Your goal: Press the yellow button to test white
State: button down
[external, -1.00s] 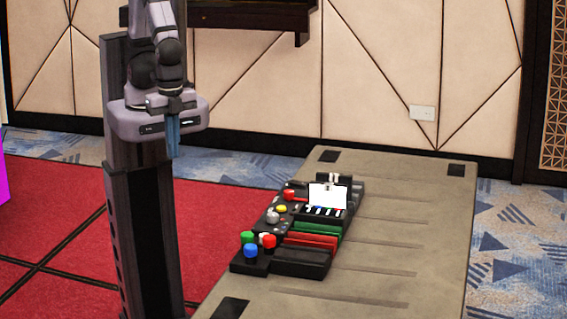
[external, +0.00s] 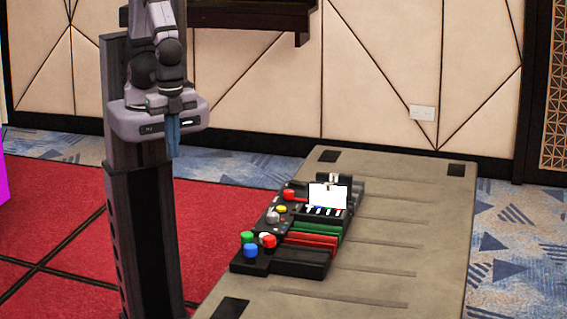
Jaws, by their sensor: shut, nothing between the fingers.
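A black control panel (external: 257,253) lies on the grey table. The small yellow button (external: 281,209) is on its raised left part, between a red button (external: 289,194) and a grey knob (external: 272,217). A small screen (external: 327,195) at the panel's back right is lit white. My gripper (external: 173,152) points down with its blue fingers shut and empty. It hangs to the left of the panel and higher, well apart from the yellow button.
Green (external: 247,238), blue (external: 250,251) and red (external: 269,241) buttons stand up at the panel's front left. Red and green strips (external: 312,240) lie to their right. The table (external: 400,230) is bare around the panel.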

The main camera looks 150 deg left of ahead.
jog(key=shift+r, duration=0.15)
jog(key=s+a+f+n+g+h+p, duration=0.1)
jog(key=s+a+f+n+g+p, duration=0.1)
jog(key=s+f+n+g+p, duration=0.3)
jog(key=w+a+f+n+t+p, duration=0.3)
jog(key=w+f+n+t, duration=0.2)
jog(key=w, duration=0.4)
jog(key=w+a+r+n+t+y, duration=0.2)
jog(key=w+a+r+n+y, duration=0.1)
jog(key=a, duration=0.5)
jog(key=w+a+r+n+t+y, duration=0.3)
jog(key=w+a+r+n+y, duration=0.1)
jog(key=w+a+n, duration=0.3)
jog(key=shift+w+a+r+y, duration=0.15)
jog(key=shift+w+a+y, duration=0.65)
jog(key=shift+a+y, duration=0.15)
jog(key=shift+b, duration=0.35)
